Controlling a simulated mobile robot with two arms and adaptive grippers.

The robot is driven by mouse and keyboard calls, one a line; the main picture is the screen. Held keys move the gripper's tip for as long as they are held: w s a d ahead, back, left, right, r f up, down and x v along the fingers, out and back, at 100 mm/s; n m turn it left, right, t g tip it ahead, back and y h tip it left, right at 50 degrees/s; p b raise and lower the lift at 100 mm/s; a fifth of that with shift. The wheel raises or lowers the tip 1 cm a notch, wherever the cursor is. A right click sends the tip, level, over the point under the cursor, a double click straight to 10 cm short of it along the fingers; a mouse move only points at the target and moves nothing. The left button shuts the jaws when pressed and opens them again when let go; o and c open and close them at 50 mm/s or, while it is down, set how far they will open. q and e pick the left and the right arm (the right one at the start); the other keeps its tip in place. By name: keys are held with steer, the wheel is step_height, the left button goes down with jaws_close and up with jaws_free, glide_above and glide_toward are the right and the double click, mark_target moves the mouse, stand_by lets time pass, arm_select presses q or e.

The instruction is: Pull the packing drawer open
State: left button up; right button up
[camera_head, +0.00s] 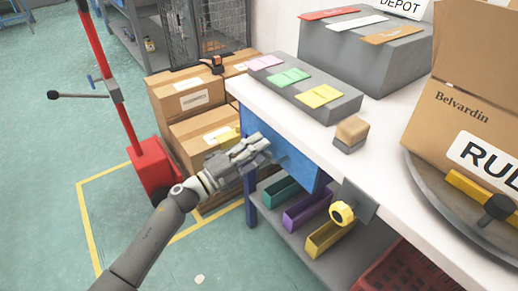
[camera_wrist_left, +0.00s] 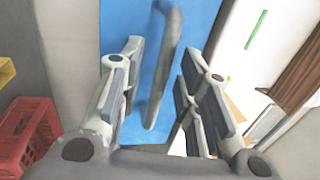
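The packing drawer's blue front (camera_head: 300,167) sits under the edge of the white worktop and looks closed. My left gripper (camera_head: 262,150) reaches it from the left, partly covering it in the head view. In the left wrist view the blue front (camera_wrist_left: 120,22) fills the middle, with a long grey bar handle (camera_wrist_left: 163,75) on it. The fingers of my left gripper (camera_wrist_left: 158,88) are spread, one on each side of the handle, with gaps between. The handle is hidden in the head view. My right gripper is not in view.
Teal, purple (camera_head: 306,209) and yellow bins stand on the shelf below. Cardboard boxes (camera_head: 190,95) and a red-based stand (camera_head: 151,168) are behind my left arm. A red crate (camera_head: 405,272) is lower right.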

arm_select(q)
steer(key=shift+w+d, duration=0.15)
steer(key=shift+d, duration=0.05)
jaws_close()
steer(key=shift+a, duration=0.1)
